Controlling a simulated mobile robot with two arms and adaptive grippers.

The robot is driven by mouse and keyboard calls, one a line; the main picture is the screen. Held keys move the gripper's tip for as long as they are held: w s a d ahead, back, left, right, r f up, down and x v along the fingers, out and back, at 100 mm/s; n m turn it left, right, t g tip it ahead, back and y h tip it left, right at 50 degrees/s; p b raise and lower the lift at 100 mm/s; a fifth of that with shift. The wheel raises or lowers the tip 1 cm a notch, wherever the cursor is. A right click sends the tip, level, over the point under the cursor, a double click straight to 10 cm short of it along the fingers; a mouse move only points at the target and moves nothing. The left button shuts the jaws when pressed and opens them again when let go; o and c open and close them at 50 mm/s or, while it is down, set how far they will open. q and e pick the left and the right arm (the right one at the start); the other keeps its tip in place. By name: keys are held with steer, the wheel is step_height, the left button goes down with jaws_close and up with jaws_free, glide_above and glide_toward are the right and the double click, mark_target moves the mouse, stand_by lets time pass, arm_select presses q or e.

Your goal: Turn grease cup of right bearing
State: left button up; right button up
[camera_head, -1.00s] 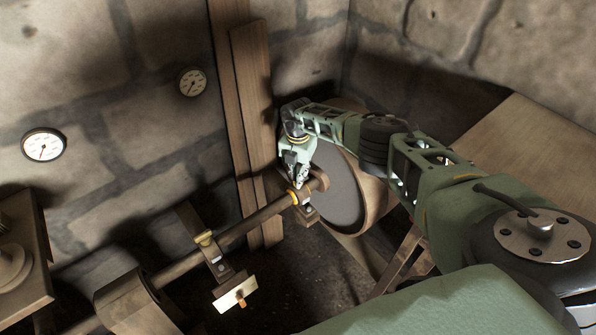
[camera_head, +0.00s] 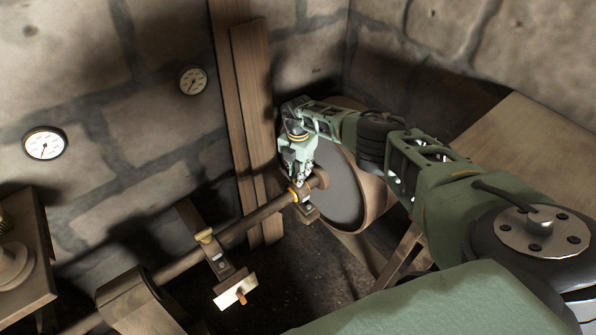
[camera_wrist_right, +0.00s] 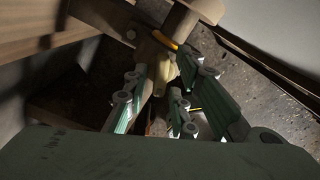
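The right bearing (camera_head: 306,212) carries the far end of the long shaft, just in front of the large wheel. A yellow ring (camera_head: 293,195) shows on the shaft there. My right gripper (camera_head: 297,180) reaches down over this bearing from above. In the right wrist view its fingers (camera_wrist_right: 163,82) are spread on both sides of a dull brass piece (camera_wrist_right: 153,76), which looks like the grease cup. The left finger is close against it; a gap seems to show on the right, and contact is unclear. In the head view the gripper hides the cup. My left gripper is out of view.
The large wheel (camera_head: 338,190) stands right beside the gripper, and a wooden post (camera_head: 254,130) rises behind it. Two gauges hang on the stone wall.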

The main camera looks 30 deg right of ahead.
steer(key=shift+o, duration=0.3)
step_height(320, 180, up, 12)
stand_by(0.6)
